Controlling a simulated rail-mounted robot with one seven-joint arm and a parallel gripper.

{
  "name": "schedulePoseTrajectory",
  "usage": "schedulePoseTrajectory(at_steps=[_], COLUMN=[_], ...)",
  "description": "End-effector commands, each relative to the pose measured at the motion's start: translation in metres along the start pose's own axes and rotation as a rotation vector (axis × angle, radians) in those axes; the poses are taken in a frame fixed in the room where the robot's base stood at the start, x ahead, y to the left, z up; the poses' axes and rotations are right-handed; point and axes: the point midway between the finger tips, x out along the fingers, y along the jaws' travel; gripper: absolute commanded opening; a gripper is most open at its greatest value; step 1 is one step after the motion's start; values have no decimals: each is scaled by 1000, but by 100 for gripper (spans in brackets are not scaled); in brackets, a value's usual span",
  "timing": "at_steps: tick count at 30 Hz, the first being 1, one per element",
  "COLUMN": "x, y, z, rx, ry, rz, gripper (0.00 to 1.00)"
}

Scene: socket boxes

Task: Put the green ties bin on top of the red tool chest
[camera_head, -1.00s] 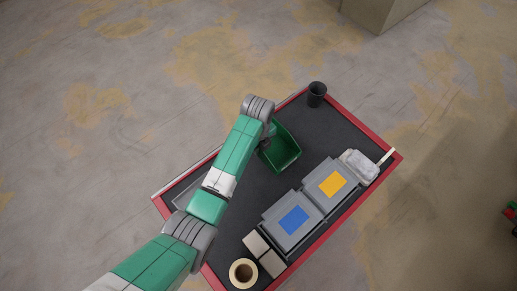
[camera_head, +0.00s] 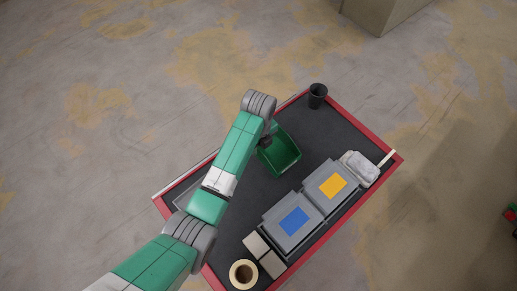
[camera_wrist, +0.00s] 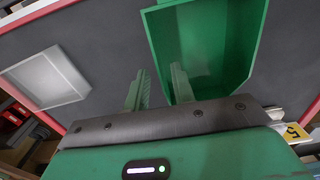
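The green bin (camera_head: 283,155) stands on a dark, red-rimmed top, partly hidden by my arm. In the wrist view the open bin (camera_wrist: 215,45) looks empty. My gripper (camera_wrist: 158,88) is at the bin's left wall in that view. One finger is outside the wall and the other is inside it. The fingers are apart with the wall between them; I cannot tell whether either touches it. In the head view my gripper (camera_head: 267,141) is mostly hidden by the wrist. I cannot clearly identify a separate red tool chest. A small red and green item (camera_head: 511,213) is cut off at the right edge.
The red-rimmed top (camera_head: 235,215) also holds a black cup (camera_head: 317,95), grey boxes with a blue label (camera_head: 294,222) and a yellow label (camera_head: 333,185), a clear packet (camera_head: 360,167), and a tape roll (camera_head: 243,273). A clear tray (camera_wrist: 45,78) lies left of the bin in the wrist view.

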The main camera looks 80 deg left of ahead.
Motion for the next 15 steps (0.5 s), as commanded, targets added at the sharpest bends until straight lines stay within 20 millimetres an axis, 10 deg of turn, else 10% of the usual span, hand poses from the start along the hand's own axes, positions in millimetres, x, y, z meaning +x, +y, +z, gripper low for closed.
schedulePoseTrajectory(at_steps=[6, 15], x=[-56, -86], y=[-1, 0], z=[0, 0], rx=[0, 0], ry=[-1, 0], rz=[-3, 0], gripper=[25, 25])
